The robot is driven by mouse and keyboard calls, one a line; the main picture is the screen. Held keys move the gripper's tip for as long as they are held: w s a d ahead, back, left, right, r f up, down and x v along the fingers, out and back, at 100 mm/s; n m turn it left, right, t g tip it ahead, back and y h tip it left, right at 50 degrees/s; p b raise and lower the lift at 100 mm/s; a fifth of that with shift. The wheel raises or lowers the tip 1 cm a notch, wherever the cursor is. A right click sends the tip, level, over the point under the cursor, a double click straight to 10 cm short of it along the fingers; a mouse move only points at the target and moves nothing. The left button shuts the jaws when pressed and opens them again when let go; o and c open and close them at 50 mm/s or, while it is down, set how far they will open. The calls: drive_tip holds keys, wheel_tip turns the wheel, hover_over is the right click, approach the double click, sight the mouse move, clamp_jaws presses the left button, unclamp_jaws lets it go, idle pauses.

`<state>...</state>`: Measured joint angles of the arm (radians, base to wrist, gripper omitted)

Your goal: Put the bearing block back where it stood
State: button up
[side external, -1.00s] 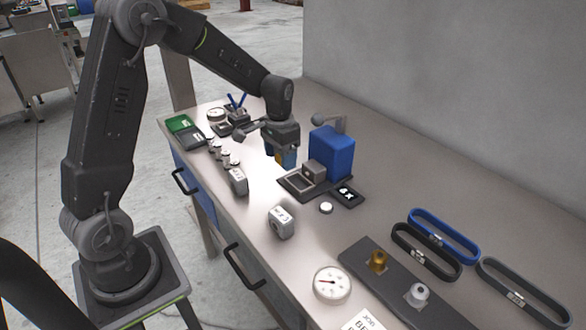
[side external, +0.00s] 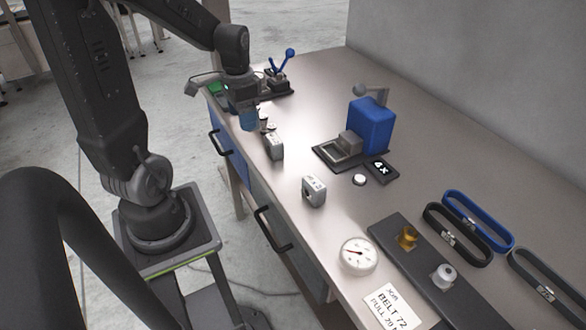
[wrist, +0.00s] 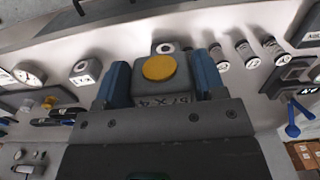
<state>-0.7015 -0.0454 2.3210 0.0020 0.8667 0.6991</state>
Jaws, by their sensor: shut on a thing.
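My gripper (side external: 243,120) is over the front left part of the bench, above the row of small cylinders. In the wrist view its two blue fingers (wrist: 163,78) are shut on a grey block (wrist: 178,82) with a yellow disc on its face and a dark marking below, only partly legible. I take it for the bearing block; in the side view the fingers hide it. Two other grey blocks, each with a hole and a label, stand near the front edge: one close to my gripper (side external: 273,147), one further right (side external: 314,191).
A blue press-like unit (side external: 371,126) stands at the back on a dark base. Small cylinders (wrist: 245,52) and a blue-levered clamp (side external: 280,75) are near my gripper. A dial gauge (side external: 359,254), a dark strip with bushes (side external: 425,258) and belts (side external: 478,222) lie right. Mid-bench is mostly clear.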

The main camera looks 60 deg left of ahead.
drive_tip(key=shift+s+d+f, duration=0.1)
drive_tip(key=shift+d+f, duration=0.15)
drive_tip(key=shift+d, duration=0.1)
hover_over(288, 174)
wheel_tip(288, 174, down, 7)
drive_tip(key=shift+s+r, duration=0.1)
drive_tip(key=shift+r, duration=0.1)
drive_tip(key=shift+f, duration=2)
drive_tip(key=shift+f, duration=0.15)
drive_tip(key=o, duration=1.2)
